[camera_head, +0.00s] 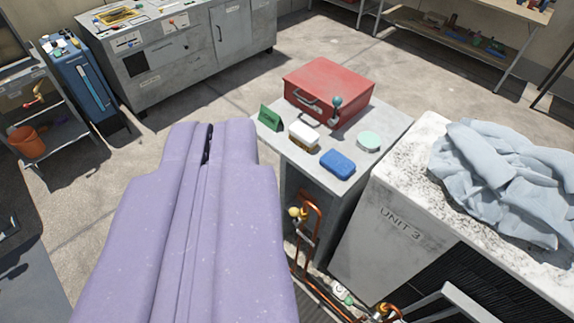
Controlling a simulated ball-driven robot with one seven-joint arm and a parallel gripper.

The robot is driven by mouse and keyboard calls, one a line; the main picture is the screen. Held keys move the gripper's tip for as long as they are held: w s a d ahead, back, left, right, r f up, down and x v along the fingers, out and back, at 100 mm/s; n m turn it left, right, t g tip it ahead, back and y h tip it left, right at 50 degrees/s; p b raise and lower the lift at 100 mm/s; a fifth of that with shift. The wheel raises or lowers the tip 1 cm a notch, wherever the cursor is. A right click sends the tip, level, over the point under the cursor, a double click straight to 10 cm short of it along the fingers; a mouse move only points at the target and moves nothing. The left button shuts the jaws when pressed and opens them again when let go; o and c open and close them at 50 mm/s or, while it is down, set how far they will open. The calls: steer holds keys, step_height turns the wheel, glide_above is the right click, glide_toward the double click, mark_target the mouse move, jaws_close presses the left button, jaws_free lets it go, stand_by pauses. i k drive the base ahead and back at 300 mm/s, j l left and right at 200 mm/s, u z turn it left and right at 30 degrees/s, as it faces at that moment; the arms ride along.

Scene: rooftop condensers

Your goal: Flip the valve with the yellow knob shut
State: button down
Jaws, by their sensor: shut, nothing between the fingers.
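My gripper (208,135) fills the lower left middle of the view. Its lavender fingers are together, with only a thin dark slit between them, and they hold nothing. A valve with a yellow knob (294,212) sits on a copper pipe (312,212) just right of my gripper, beside the small cabinet. It is apart from the fingers. The knob is small here, so I cannot tell how its handle is turned. A second brass or orange fitting (381,311) shows at the bottom edge, partly cut off.
A grey cabinet (345,187) carries a red toolbox (330,88), a blue sponge (338,162) and small items. The UNIT 3 condenser (400,222), with a cloth (508,185) on it, stands right. A grey railing (450,292) crosses the bottom right. Open concrete floor (240,95) lies behind.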

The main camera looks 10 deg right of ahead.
mark_target(294, 212)
steer(key=i, duration=0.85)
